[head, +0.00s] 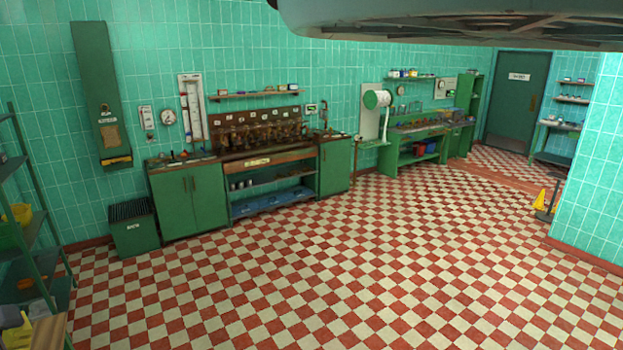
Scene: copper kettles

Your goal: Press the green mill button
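I cannot make out a green mill button for certain at this distance. A tall green wall box (97,85) hangs on the tiled wall at the left, with a small label and a yellow part at its bottom end. A small white wall plate (147,118) and a round gauge (168,117) are to its right. A white board with tubes (193,107) hangs beside the gauge. A small dark-and-white wall unit (311,108) is above the right end of the bench. Details on these are too small to read. My gripper is not in view.
A green bench (190,200) with a wooden rack runs along the wall, and a green bin (133,227) stands at its left. A shelf unit (30,230) is at the left edge. A yellow floor sign (540,200) stands at the right. The checkered floor (360,270) is open.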

